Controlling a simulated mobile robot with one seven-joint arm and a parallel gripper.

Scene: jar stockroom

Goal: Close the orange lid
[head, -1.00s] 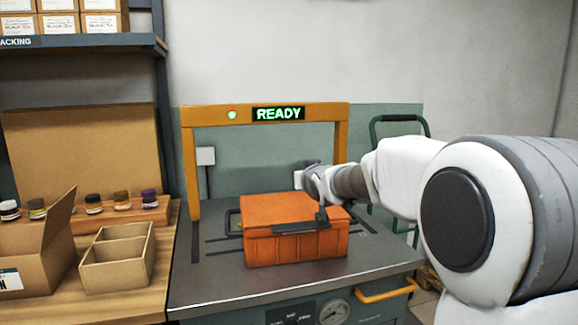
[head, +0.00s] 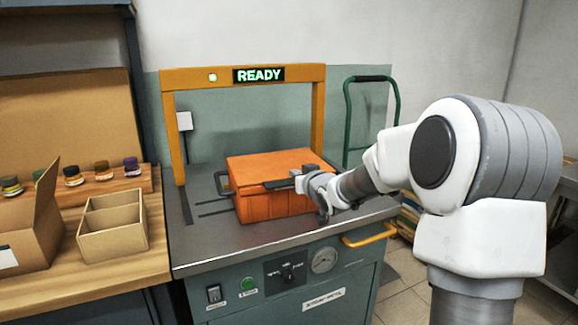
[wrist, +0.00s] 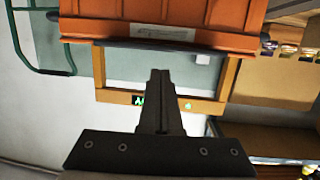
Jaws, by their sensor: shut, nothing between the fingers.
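The orange box (head: 268,205) stands on the grey metal machine top under the yellow arch. Its orange lid (head: 265,165) lies over the box and looks down flat or nearly so; any small gap along the front edge is hidden or too small to tell. My gripper (head: 293,182) is at the front right of the lid, shut and empty. In the wrist view my shut fingers (wrist: 160,75) point towards the box (wrist: 165,18), whose dark front edge and pale label show at the top. I cannot tell whether the fingers touch the lid.
The yellow arch (head: 319,110) with a lit READY sign (head: 259,75) stands around the box. A divided cardboard tray (head: 113,228), an open carton (head: 35,225) and several small jars (head: 102,170) are on the wooden bench at left. A green trolley handle (head: 372,79) is behind at right.

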